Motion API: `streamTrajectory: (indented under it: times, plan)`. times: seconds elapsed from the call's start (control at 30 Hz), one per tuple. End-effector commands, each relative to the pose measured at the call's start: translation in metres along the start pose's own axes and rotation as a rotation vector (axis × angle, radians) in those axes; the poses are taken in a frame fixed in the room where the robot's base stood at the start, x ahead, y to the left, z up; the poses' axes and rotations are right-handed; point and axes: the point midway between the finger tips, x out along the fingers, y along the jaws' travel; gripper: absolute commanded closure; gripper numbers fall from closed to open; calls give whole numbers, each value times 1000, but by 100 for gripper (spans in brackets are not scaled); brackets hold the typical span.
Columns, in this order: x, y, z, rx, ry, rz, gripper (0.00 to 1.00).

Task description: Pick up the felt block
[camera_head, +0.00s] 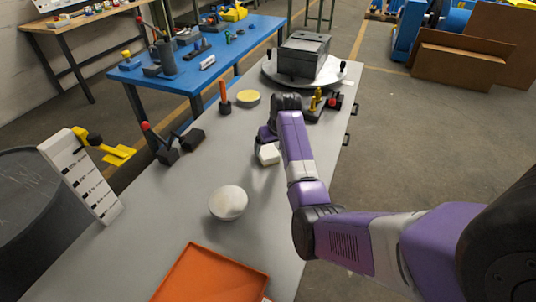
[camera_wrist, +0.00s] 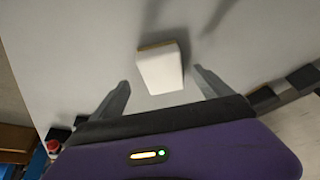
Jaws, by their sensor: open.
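The felt block is a small white block (camera_head: 268,154) on the grey table, just below my gripper (camera_head: 264,141) in the head view. In the wrist view the white block (camera_wrist: 161,69) has a tan edge along its far side. It lies ahead of and between the two grey fingers of my gripper (camera_wrist: 164,86). The fingers are apart, with clear space on both sides of the block. I see no contact between them. In the head view my wrist partly hides the fingers.
A white round object (camera_head: 228,203) and an orange tray (camera_head: 210,277) are nearer on the grey table (camera_head: 165,225). A black clamp-like tool (camera_head: 176,145) is left. A yellow disc (camera_head: 248,98), an orange-handled tool (camera_head: 225,97) and a grey box on a turntable (camera_head: 302,56) stand farther back.

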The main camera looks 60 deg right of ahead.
Motion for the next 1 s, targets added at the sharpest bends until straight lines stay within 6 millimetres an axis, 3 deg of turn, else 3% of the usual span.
streamTrajectory:
  times: [0.4,0.73,0.77,1.0]
  plan:
    - [45,-3,-5,1,-1,0,11]
    - [51,-3,-5,1,2,0,11]
    - [51,-3,-5,1,2,0,13]
    - [51,-3,-5,1,1,0,60]
